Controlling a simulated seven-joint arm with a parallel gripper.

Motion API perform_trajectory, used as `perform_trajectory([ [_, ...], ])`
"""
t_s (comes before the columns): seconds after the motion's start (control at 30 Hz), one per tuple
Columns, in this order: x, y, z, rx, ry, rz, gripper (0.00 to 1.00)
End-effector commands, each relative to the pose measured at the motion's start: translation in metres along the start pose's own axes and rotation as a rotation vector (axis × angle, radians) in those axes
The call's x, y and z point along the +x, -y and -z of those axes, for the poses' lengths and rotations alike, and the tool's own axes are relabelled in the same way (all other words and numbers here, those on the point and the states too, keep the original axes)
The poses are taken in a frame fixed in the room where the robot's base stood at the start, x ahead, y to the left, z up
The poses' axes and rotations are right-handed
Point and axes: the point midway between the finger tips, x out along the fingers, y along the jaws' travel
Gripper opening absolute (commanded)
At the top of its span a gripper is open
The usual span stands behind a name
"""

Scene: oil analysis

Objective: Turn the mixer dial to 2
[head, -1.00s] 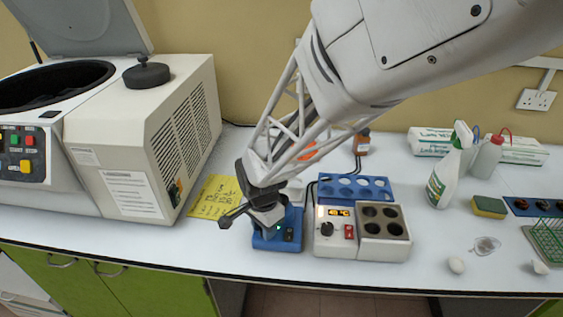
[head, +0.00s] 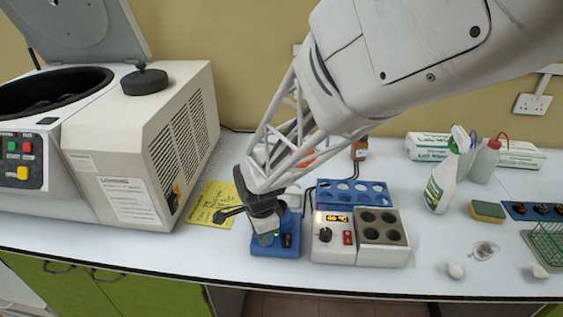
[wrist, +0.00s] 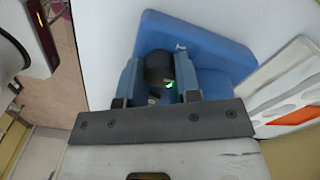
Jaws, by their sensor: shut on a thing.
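The mixer is a small blue device (head: 290,247) on the bench, left of a white heating block. My gripper (head: 265,238) is down at its front left part. In the wrist view the two fingers of my gripper (wrist: 161,85) are shut on the round dark dial (wrist: 159,66), one on each side of it. A black switch (head: 287,241) sits on the mixer's front right. The dial's markings are hidden or too small to read.
A white heating block with a display (head: 334,238) stands close on the right, with a blue tube rack (head: 354,185) behind it. A yellow note (head: 209,203) and a large centrifuge (head: 150,150) are on the left. The bench front edge is near.

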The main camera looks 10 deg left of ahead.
Motion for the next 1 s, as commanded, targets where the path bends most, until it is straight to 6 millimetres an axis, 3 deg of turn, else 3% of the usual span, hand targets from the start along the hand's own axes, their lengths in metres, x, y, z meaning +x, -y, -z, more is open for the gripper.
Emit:
perform_trajectory([
  [0.03,-0.001,0.0,0.0,0.0,0.0,0.001,0.07],
  [0.07,-0.001,0.0,0.0,0.0,0.0,0.001,0.33],
  [0.23,-0.001,0.0,0.0,-0.001,0.0,0.001,0.57],
  [0.67,-0.006,0.0,0.0,-0.001,0.0,0.001,0.57],
  [1.0,-0.042,0.001,0.0,-0.001,0.0,0.003,0.57],
])
